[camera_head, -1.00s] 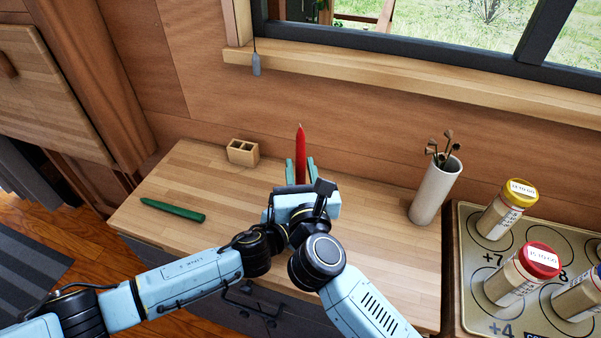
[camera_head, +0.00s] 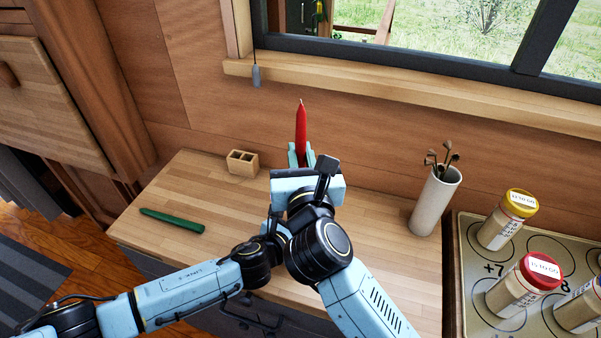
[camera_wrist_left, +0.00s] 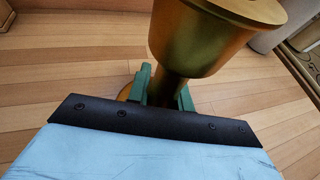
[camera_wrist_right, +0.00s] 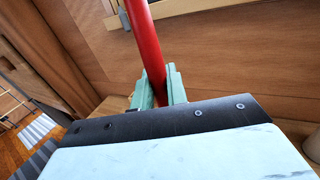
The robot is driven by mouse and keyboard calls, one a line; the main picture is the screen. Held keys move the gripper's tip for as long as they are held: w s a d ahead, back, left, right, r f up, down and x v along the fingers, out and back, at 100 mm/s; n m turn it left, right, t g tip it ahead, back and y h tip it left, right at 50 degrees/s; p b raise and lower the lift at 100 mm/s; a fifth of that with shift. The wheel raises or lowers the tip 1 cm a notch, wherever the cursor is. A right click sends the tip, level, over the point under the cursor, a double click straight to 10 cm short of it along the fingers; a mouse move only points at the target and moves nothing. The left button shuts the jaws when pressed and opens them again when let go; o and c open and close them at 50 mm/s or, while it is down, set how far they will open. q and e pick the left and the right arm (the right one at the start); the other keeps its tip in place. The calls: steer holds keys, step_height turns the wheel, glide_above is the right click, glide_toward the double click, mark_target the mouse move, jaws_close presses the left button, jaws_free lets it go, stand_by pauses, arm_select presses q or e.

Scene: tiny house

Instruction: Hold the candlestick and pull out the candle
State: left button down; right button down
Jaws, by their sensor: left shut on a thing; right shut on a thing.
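The red candle (camera_head: 301,122) stands upright between the fingers of my right gripper (camera_head: 302,153), which is shut on it. The right wrist view also shows the candle (camera_wrist_right: 146,45) clasped between the green fingers (camera_wrist_right: 160,85). The brass candlestick (camera_wrist_left: 190,40) fills the upper middle of the left wrist view, with a wide cup above a narrow stem. My left gripper (camera_wrist_left: 164,88) is shut on the stem below the cup. In the head view, my arms hide the candlestick and left gripper. The candle's lower end is hidden, so I cannot tell whether it touches the candlestick.
A green candle (camera_head: 172,220) lies at the left of the wooden counter (camera_head: 390,265). A white vase (camera_head: 435,202) and a tray (camera_head: 470,285) with several jars are on the right.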

mark_target(301, 143)
step_height(301, 143, up, 3)
steer(key=shift+r, duration=0.2)
arm_select(q)
steer(key=c, duration=1.2)
jaws_free()
steer(key=shift+o, duration=0.2)
